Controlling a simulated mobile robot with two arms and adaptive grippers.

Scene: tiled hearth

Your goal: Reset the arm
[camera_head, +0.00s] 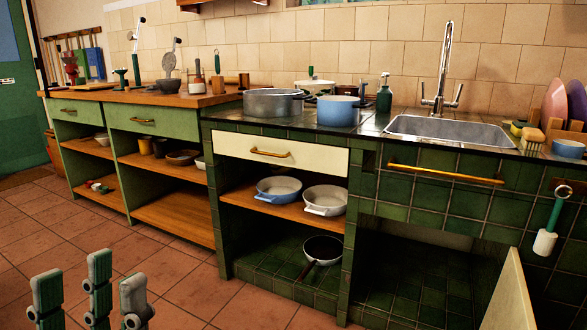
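My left gripper (92,285) shows at the bottom left, low over the tiled floor. Its grey-green fingers point up and stand apart, with nothing between them. It is in front of the wooden-topped cabinet and touches nothing that I can see. The rest of the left arm is cut off by the lower edge. My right gripper is not in view.
The green-tiled counter holds a grey pot (272,102), a blue pot (338,111) and a sink (448,130). Blue (279,190) and white (324,200) pans sit on the shelf below. A pale panel (509,299) leans at lower right. The floor (190,285) is clear.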

